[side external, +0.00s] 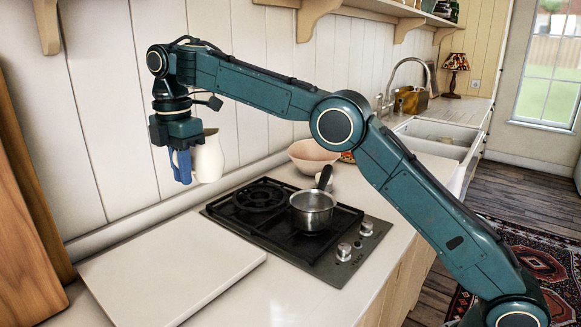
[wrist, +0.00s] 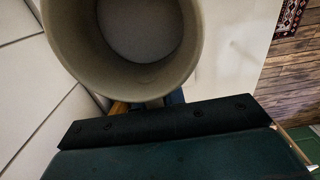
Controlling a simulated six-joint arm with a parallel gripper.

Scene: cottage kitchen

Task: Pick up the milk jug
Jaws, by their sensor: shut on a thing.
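The milk jug (side external: 209,158) is cream-white and upright, held in the air above the counter, left of the hob. My gripper (side external: 181,168) points down at the jug's left side, its blue fingers shut on the jug. The fingers cover the part that they grip. In the wrist view the jug (wrist: 186,62) shows from above as a wide round opening, and its inside looks empty. The fingers are mostly hidden there behind the dark gripper body.
A white board (side external: 170,270) lies on the counter below and in front of the jug. The black hob (side external: 262,225) holds a steel saucepan (side external: 312,210) with a dark handle. A pinkish bowl (side external: 308,157) stands behind it. The panelled wall is close behind the jug.

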